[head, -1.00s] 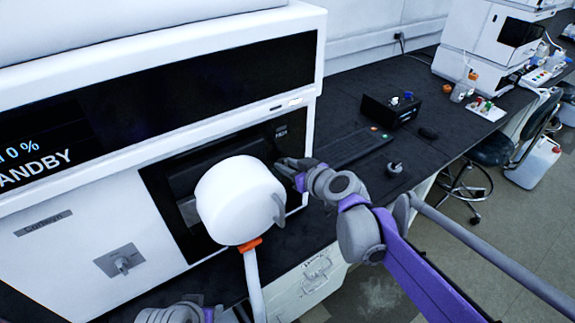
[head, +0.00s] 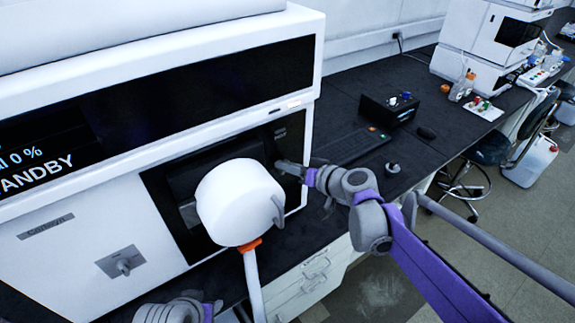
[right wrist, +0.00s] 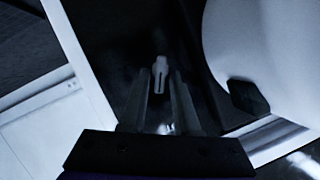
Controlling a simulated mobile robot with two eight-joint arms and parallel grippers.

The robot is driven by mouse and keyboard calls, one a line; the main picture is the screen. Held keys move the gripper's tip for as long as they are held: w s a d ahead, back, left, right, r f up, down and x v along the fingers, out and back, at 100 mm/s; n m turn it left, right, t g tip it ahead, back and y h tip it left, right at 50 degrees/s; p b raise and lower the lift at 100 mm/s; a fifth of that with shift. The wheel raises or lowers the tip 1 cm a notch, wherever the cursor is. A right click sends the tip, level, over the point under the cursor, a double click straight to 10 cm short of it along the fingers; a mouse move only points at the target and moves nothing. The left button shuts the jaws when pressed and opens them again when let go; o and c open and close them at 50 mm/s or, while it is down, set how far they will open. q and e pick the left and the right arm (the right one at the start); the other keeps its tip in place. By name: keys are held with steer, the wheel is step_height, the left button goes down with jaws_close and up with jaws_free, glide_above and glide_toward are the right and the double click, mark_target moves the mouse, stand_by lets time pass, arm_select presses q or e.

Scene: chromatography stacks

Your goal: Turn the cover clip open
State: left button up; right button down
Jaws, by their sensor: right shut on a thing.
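The cover clip (right wrist: 160,73) is a small pale piece on the dark recessed panel, shown in the right wrist view. My right gripper (right wrist: 162,88) has one finger on each side of it and is shut on it. In the head view my right gripper (head: 281,166) is at the right side of the dark panel (head: 160,195) on the white instrument's front. The clip itself is too small and covered to make out there. Only part of my left arm's end (head: 178,311) shows at the bottom edge, and its fingers cannot be made out.
A white round body (head: 238,203) with an orange collar stands close left of my right gripper, hiding part of the panel. A grey knob (head: 123,265) is at lower left. The black bench holds a keyboard (head: 350,146) and a black box (head: 389,110).

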steer(key=shift+w+d+f+m+y+b, duration=0.2)
steer(key=shift+m+y+b, duration=0.6)
steer(key=shift+m, duration=0.85)
steer(key=shift+s+d+f+m+y+b, duration=0.1)
steer(key=shift+f+m+y+b, duration=0.2)
steer(key=shift+m+y+b, duration=0.9)
steer(key=shift+w+d+f+m+y+b, duration=0.2)
steer(key=shift+m+y, duration=0.4)
steer(key=shift+m, duration=1.45)
steer(key=shift+a, duration=0.1)
steer(key=c, duration=0.9)
jaws_free()
